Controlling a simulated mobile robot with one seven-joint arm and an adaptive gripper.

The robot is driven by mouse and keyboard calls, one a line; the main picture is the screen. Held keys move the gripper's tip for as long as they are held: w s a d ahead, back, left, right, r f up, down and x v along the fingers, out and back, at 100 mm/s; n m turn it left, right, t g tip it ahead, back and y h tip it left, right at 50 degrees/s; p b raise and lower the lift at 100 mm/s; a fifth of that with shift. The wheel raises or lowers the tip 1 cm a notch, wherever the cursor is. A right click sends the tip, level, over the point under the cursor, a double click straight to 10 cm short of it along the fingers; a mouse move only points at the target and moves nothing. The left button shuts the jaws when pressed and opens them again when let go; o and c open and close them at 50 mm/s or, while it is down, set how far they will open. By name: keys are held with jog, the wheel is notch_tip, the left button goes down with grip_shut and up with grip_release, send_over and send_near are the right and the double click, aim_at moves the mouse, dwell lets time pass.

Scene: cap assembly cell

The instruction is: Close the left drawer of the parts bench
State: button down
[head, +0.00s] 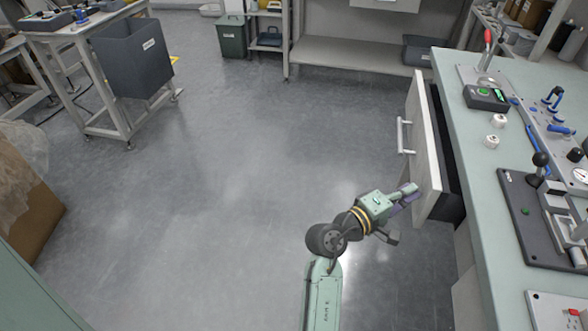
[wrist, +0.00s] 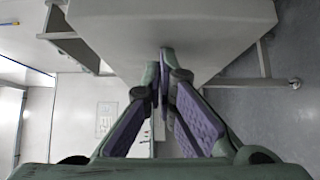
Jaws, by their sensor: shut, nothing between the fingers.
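The drawer (head: 424,140) of the parts bench stands pulled out from the bench side, with its pale front facing left and a bar handle (head: 402,136) on it. A dark gap shows between its front and the bench. My gripper (head: 408,190) is shut and empty at the near lower part of the drawer front. In the wrist view the closed fingertips (wrist: 165,58) point at a pale panel (wrist: 160,25). I cannot tell whether they touch it.
The bench top (head: 468,147) holds a control box (head: 486,97), white caps and lever fixtures at right. A grey bin (head: 133,57) hangs on a table at upper left. A cardboard box (head: 28,200) stands at left. The middle floor is clear.

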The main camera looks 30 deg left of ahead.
aim_at(438, 202)
jog(key=d, duration=0.2)
jog(key=w+d+p, duration=0.1)
jog(key=d, duration=0.2)
jog(key=w+d, duration=0.1)
jog(key=d, duration=0.2)
jog(key=shift+w, duration=0.15)
jog(key=shift+d, duration=0.15)
jog(key=shift+p, duration=0.3)
